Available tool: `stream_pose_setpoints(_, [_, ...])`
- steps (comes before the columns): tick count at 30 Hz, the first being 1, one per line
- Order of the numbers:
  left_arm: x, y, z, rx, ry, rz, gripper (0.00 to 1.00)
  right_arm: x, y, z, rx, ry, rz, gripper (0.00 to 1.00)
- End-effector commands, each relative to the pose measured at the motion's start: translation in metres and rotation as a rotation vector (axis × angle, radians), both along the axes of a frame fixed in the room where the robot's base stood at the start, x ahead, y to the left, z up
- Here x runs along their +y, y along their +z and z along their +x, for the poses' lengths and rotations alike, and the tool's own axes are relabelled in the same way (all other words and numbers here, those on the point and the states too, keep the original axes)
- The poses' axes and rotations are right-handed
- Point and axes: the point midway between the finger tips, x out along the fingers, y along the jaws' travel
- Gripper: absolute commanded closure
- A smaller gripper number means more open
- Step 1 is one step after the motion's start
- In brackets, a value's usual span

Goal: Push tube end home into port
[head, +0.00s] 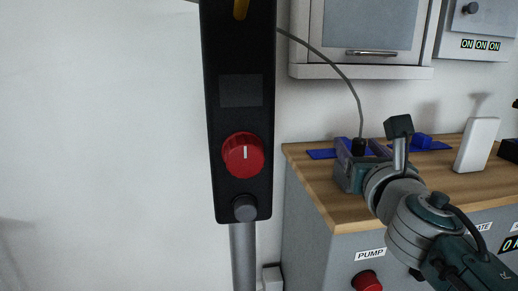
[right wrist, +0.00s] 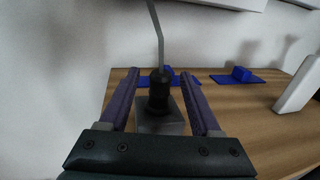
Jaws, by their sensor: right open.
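The grey tube (head: 352,88) hangs down from the upper left to a black tube end (head: 359,146) above the wooden counter. In the right wrist view the black tube end (right wrist: 159,90) stands upright on a grey block (right wrist: 160,123), which appears to hold the port. The port opening is hidden, and I cannot tell how deep the end sits. My right gripper (head: 362,150) is open, its purple fingers on either side of the tube end; they also show in the right wrist view (right wrist: 158,78), with gaps to it. My left gripper is out of view.
The wooden counter (head: 315,180) carries blue mats (head: 321,154), a small blue block (right wrist: 241,74) and a white upright panel (head: 477,145). A wall cabinet (head: 370,25) hangs above. A black post with a red knob (head: 243,154) stands left of the counter.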

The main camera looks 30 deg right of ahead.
Motion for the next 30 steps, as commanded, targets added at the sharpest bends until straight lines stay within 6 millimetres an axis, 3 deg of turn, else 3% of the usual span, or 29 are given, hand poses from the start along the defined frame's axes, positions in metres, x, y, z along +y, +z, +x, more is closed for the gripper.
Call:
stream_pose_setpoints(2, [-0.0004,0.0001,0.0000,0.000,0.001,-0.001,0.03,0.0000,0.0001,-0.0002,0.000,0.000,0.000,0.35])
stream_pose_setpoints(19, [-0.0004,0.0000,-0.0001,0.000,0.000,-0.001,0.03,0.0003,0.0001,-0.0005,-0.001,-0.001,0.001,0.98])
stream_pose_setpoints(30, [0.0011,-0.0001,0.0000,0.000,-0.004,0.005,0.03,0.0003,0.0002,-0.0005,-0.001,-0.001,0.001,1.00])
